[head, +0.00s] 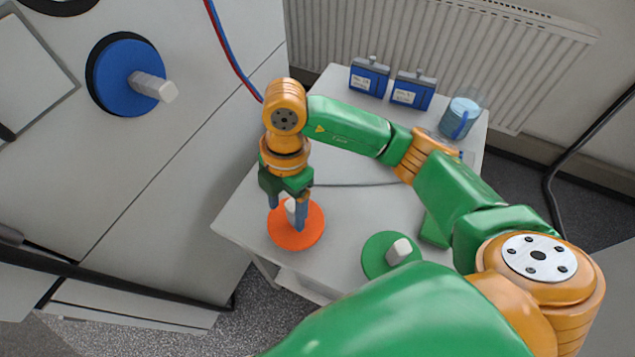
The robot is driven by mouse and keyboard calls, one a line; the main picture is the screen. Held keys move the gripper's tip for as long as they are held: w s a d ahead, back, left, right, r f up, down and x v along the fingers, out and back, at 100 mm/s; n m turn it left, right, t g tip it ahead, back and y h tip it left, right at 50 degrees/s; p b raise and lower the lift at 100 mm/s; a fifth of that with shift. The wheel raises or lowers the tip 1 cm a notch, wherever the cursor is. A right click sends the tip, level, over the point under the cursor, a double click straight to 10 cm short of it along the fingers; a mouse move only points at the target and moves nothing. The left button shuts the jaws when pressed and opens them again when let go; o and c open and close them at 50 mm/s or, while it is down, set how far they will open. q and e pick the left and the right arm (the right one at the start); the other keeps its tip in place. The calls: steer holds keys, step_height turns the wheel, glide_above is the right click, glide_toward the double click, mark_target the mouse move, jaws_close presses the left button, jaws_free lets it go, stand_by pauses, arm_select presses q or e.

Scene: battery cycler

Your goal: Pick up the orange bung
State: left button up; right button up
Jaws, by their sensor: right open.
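The orange bung (284,236) lies on the white table (338,268) near its left front edge. It is a flat orange disc with a pale square handle standing up from its middle. My right gripper (287,211) points down over the bung, with its blue fingers on either side of the handle. The gripper is open, and the handle shows between the fingers. Whether a finger touches the handle cannot be told. My left gripper is not in view.
A green bung (376,256) lies to the right on the table, close to my right arm. A blue bung (124,76) sits on the cabinet front at left. A radiator (400,45) is behind.

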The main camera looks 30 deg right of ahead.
steer(key=shift+w+d+r+m+t+h, duration=0.15)
steer(key=shift+w+d+r+t+h, duration=0.15)
steer(key=shift+d, duration=0.35)
steer(key=shift+w+d+r+m+t+h, duration=0.1)
steer(key=shift+w+d+r+m+h, duration=0.1)
steer(key=shift+w+d+h, duration=0.3)
steer(key=shift+s+d+r, duration=0.2)
steer(key=shift+s+d, duration=0.05)
steer(key=shift+s+a+f+t, duration=0.3)
steer(key=shift+s+a+f, duration=0.25)
steer(key=shift+s, duration=0.05)
steer(key=f, duration=0.3)
steer(key=w+f+p, duration=0.1)
steer(key=f, duration=0.2)
steer(key=shift+w, duration=0.15)
steer(key=shift+r, duration=0.15)
steer(key=shift+c, duration=0.9)
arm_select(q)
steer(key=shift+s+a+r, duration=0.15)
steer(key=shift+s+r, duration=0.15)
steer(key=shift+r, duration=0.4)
arm_select(e)
jaws_close()
